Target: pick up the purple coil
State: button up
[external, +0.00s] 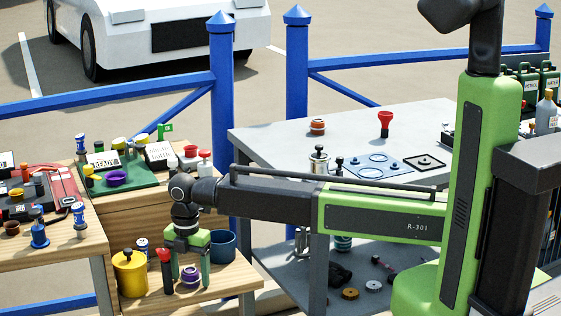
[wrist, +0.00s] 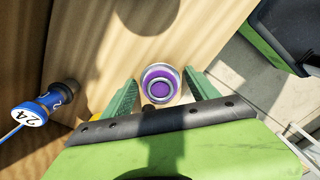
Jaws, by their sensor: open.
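A small round purple coil (external: 190,275) with pale rings stands on the low wooden shelf (external: 228,283). In the wrist view the coil (wrist: 160,84) is seen from above, with a purple centre and silvery rim. My gripper (external: 190,266) points down over it, its green fingers on either side. In the wrist view the open fingers (wrist: 161,86) flank the coil, with a gap visible on each side. Whether a finger touches it lower down I cannot tell. Another purple ring-shaped thing (external: 116,178) lies on the green mat of the upper table.
A yellow pot (external: 130,274), a red-topped black thing (external: 166,268) and a dark blue pot (external: 222,246) stand close around my gripper. A blue cylinder marked 24 (wrist: 38,108) is at left in the wrist view. A grey table (external: 270,137) stands to the right.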

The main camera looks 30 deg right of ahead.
aim_at(190, 269)
jog(key=c, duration=1.4)
jog(key=shift+c, duration=0.2)
jog(key=shift+r+p, duration=0.6)
jog(key=shift+p, duration=0.2)
notch_tip(190, 269, up, 4)
jog(key=p, duration=0.4)
jog(key=w+d+r+p, duration=0.2)
jog(key=d+r+p, duration=0.3)
jog(key=d, duration=0.6)
jog(key=shift+w+d+r+p, duration=0.2)
jog(key=shift+w+r+p, duration=0.15)
jog(key=shift+w+p, duration=0.05)
